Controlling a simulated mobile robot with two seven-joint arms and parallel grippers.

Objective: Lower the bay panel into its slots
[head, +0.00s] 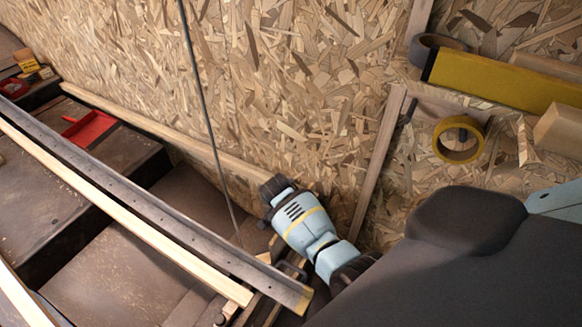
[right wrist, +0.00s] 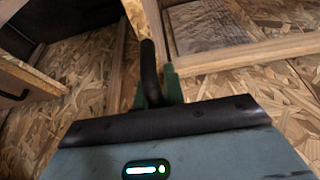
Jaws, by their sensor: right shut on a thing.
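My right arm comes in from the right in the head view. My right gripper is not clearly seen there, hidden behind the arm's light blue links. In the right wrist view my right gripper (right wrist: 156,92) shows its green fingers shut on a dark, upright handle (right wrist: 149,65). Chipboard (right wrist: 215,85) with pale wooden strips lies beyond the fingers. Which piece the handle belongs to is hidden, so I cannot tell the bay panel or its slots for sure. A large chipboard surface (head: 270,75) fills the head view's middle. My left gripper is not in view.
A grey metal rail (head: 150,200) and a pale batten (head: 120,215) run diagonally at left. A red tray-like object (head: 90,128) lies on dark boards. A yellow bar (head: 500,82) and yellow tape roll (head: 459,139) are at right. A thin dark cable (head: 202,95) hangs down.

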